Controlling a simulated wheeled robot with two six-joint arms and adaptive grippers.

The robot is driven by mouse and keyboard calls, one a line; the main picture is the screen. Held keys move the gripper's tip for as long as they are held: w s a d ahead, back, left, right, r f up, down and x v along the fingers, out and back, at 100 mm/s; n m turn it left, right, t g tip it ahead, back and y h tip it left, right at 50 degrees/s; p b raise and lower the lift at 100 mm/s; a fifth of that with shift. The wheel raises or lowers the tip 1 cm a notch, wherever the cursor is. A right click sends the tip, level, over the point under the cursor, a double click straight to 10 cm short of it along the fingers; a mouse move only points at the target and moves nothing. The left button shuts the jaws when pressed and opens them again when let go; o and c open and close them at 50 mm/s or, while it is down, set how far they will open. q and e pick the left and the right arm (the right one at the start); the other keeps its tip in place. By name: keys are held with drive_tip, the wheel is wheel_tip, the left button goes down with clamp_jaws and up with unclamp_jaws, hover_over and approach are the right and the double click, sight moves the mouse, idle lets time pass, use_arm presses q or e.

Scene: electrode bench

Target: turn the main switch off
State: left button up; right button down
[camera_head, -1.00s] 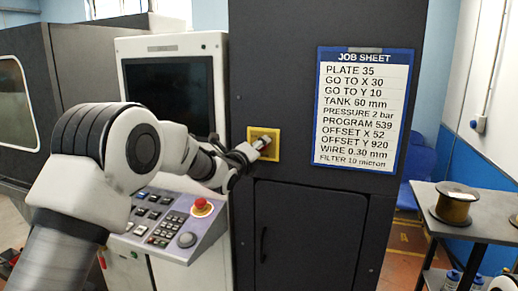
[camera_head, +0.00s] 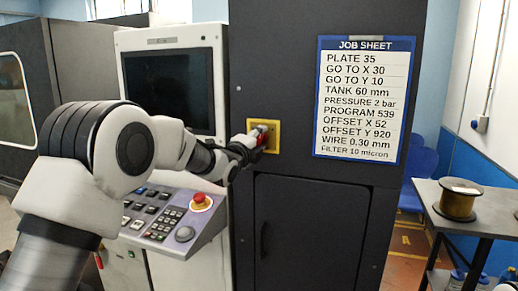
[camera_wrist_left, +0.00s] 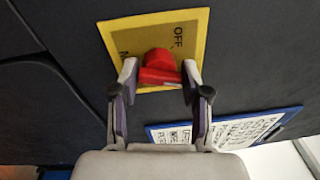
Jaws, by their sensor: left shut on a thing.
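The main switch is a red rotary handle (camera_wrist_left: 160,68) on a yellow plate (camera_wrist_left: 193,50) marked OFF in the wrist view. My left gripper (camera_head: 260,133) is at the plate. In the wrist view its two fingertips (camera_wrist_left: 159,76) are on either side of the red handle, shut on it. The gripper hides part of the handle in the head view. My right gripper is not in view.
A control panel with a red emergency button (camera_head: 201,201) and a dark screen (camera_head: 170,88) stands left of the switch. A job sheet (camera_head: 364,100) hangs right of it. A table with a wire spool (camera_head: 459,203) stands at the right.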

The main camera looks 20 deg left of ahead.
use_arm(q)
drive_tip(key=n+b, duration=0.1)
drive_tip(key=f+n, duration=0.1)
drive_tip(key=n, duration=0.1)
drive_tip(key=shift+b, duration=0.4)
drive_tip(key=n+b, duration=0.1)
drive_tip(key=n, duration=0.3)
drive_tip(key=shift+y+b, duration=0.3)
drive_tip(key=shift+b, duration=0.1)
drive_tip(key=n+b, duration=0.1)
drive_tip(key=n, duration=0.2)
drive_tip(key=shift+d+r+n+t+y, duration=0.1)
drive_tip(key=shift+r+n+t+y, duration=0.05)
drive_tip(key=shift+n+t+y, duration=0.2)
drive_tip(key=shift+r+n+y+b, duration=0.1)
drive_tip(key=shift+n+y+b, duration=0.25)
drive_tip(key=shift+n, duration=1.4)
drive_tip(key=o, duration=0.9)
drive_tip(key=shift+d+r, duration=0.1)
drive_tip(key=shift+r, duration=0.05)
